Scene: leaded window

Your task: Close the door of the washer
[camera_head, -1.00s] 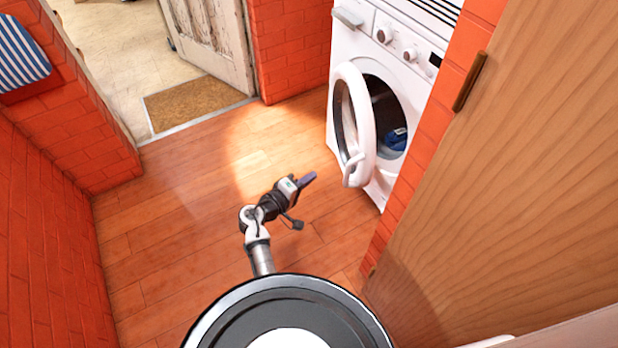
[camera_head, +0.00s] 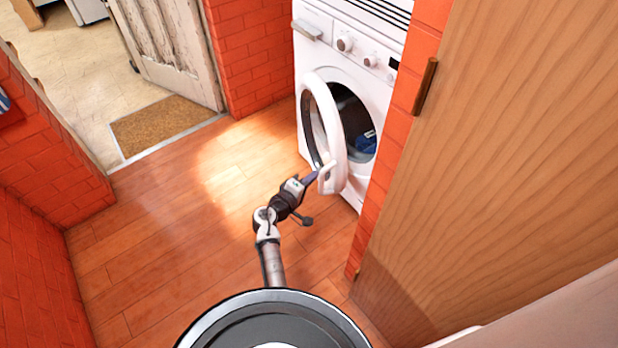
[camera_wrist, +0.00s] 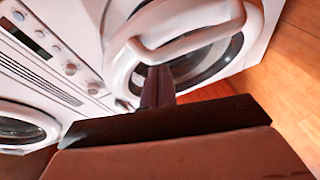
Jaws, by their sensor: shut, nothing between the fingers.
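The white washer (camera_head: 314,48) stands at the back right. Its round door (camera_head: 309,91) is swung open toward the left, and the drum opening shows behind it with blue cloth (camera_head: 367,142) inside. My gripper (camera_head: 311,178) is shut and empty, its tips at the lower edge of the door by the white handle (camera_head: 327,179). In the wrist view my gripper's fingers (camera_wrist: 158,88) point at the door (camera_wrist: 122,62), just under the curved handle (camera_wrist: 190,37). Whether the fingers touch the door or handle I cannot tell.
A wooden panel (camera_head: 500,130) with a dark handle and a brick wall edge (camera_head: 378,190) stand close on the right. The wooden floor (camera_head: 190,230) to the left is clear. A doorway with a brown mat (camera_head: 160,122) lies at the back left.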

